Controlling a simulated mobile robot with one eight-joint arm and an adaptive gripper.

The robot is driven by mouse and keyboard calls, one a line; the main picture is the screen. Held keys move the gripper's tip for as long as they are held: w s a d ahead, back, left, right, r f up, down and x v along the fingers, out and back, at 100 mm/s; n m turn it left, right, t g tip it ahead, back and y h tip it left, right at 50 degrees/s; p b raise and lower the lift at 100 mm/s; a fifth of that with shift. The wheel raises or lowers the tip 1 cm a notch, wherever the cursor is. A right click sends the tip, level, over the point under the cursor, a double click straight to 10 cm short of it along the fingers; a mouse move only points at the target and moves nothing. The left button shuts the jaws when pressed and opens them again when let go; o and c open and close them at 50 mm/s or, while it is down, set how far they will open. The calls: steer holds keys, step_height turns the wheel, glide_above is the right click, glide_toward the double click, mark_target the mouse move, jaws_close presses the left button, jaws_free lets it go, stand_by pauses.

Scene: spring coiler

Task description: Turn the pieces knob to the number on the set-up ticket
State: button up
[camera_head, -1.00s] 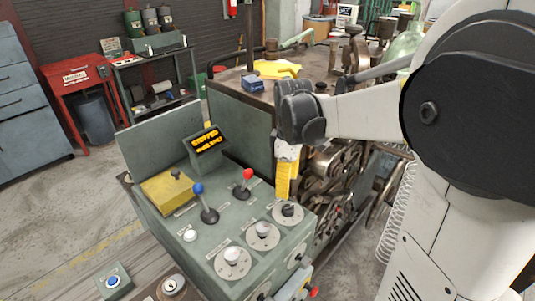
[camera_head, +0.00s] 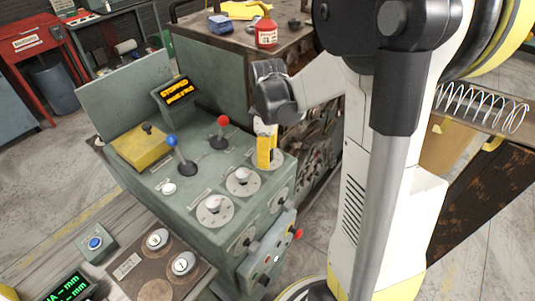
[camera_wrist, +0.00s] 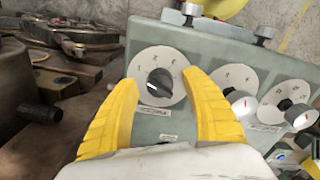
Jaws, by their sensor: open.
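My gripper (camera_head: 266,160) points down at the right-hand dial of the green control panel (camera_head: 205,180). In the wrist view its yellow fingers (camera_wrist: 162,88) are open, one on each side of a black knob (camera_wrist: 160,80) on a white dial (camera_wrist: 147,60). I cannot tell whether they touch it. Two more dials with pale knobs sit alongside, the middle one (camera_head: 243,176) and the near one (camera_head: 213,203). The dial captions are too small to read, so I cannot tell which is the pieces knob. I cannot make out a set-up ticket.
A blue-topped lever (camera_head: 172,141) and a red-topped lever (camera_head: 222,121) stand on the panel beside the dials. An amber display (camera_head: 179,90) reads "STOPPED". A red bottle (camera_head: 266,34) stands on the machine top behind. A wire spring (camera_head: 485,108) lies at right.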

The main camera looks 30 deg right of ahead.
jaws_close()
steer(key=m, duration=0.8)
steer(key=shift+m, duration=0.3)
steer(key=m, duration=0.9)
stand_by(0.5)
